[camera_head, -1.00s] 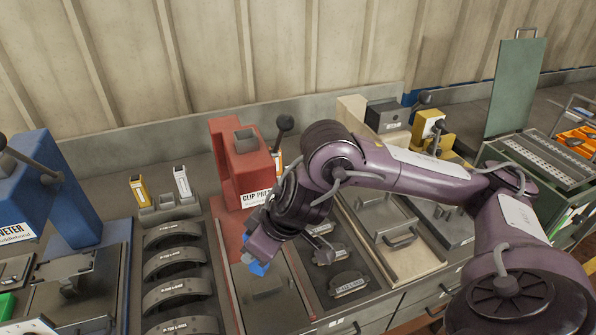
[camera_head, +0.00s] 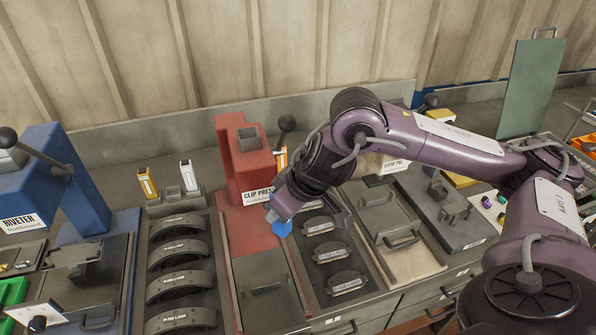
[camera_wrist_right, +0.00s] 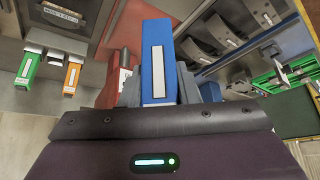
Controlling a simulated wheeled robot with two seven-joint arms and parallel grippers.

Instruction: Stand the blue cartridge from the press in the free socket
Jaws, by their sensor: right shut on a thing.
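The blue cartridge (camera_head: 281,229) is in my right gripper (camera_head: 279,212), in front of the red clip press (camera_head: 246,165). The wrist view shows the cartridge (camera_wrist_right: 158,70) with its white label, gripped between the grey fingers (camera_wrist_right: 158,92). In the head view, most of it is hidden by the gripper. The grey socket block (camera_head: 175,203) stands left of the press. A yellow cartridge (camera_head: 148,184) and a white cartridge (camera_head: 188,176) stand upright there, with an empty-looking socket (camera_head: 169,193) between them. My left gripper is not in view.
Curved brake shoes (camera_head: 180,252) lie in a tray in front of the socket block. The blue riveter (camera_head: 75,185) stands at left. The press lever (camera_head: 286,125) rises behind the press. Green (camera_wrist_right: 27,68) and orange (camera_wrist_right: 72,76) cartridges show in the wrist view.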

